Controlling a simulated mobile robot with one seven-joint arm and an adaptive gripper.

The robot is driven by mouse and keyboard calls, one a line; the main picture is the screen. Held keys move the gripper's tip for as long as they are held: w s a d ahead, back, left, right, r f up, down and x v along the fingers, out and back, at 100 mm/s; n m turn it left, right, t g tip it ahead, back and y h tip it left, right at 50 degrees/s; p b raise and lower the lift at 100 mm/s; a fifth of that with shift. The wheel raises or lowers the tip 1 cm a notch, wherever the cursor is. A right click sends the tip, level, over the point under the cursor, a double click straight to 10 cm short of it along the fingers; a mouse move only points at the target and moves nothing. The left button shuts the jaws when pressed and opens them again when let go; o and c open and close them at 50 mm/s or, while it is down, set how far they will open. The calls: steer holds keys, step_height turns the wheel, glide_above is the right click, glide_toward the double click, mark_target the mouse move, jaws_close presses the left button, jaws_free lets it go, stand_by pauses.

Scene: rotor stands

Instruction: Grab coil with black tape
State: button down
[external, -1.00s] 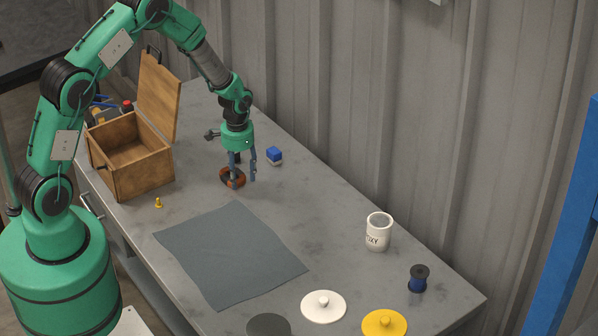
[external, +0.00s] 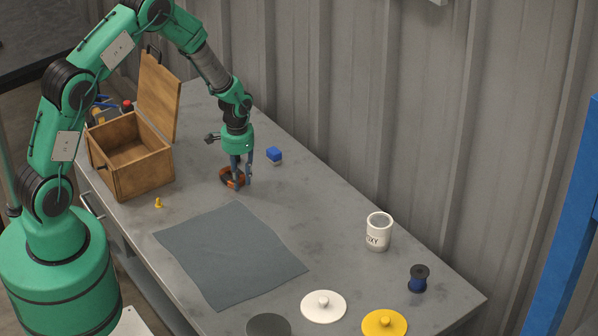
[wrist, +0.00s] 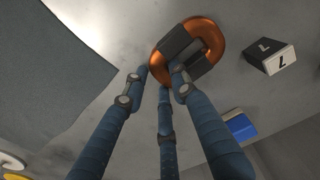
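The copper-orange coil (wrist: 217,37) with black tape wrapped on opposite parts of its ring lies on the grey table. It also shows in the external view (external: 224,178), partly behind the fingers. My three-fingered gripper (wrist: 163,75) points down at the coil. In the wrist view, one finger overlaps the tape and the middle of the ring, and another stands just beside the coil's orange edge. The fingers are apart from each other. Whether they press on the coil is not clear.
A black-and-white block marked L (wrist: 272,59) and a blue block (external: 274,154) lie close to the coil. An open wooden box (external: 145,170) stands to the left. A grey cloth (external: 230,252), white mug (external: 378,233), dark spool (external: 418,279) and round lids lie toward the front.

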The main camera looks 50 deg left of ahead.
steer(key=shift+r, duration=0.1)
steer(key=shift+r, duration=0.75)
step_height(320, 180, up, 2)
steer(key=shift+r+p, duration=0.15)
steer(key=shift+p, duration=0.45)
steer(key=s+d, duration=0.1)
steer(key=s, duration=0.4)
steer(key=s+d+p, duration=0.1)
steer(key=s, duration=0.4)
steer(key=s+d+r, duration=0.1)
steer(key=s, duration=0.4)
steer(key=shift+s+p, duration=0.35)
steer(key=shift+p, duration=0.05)
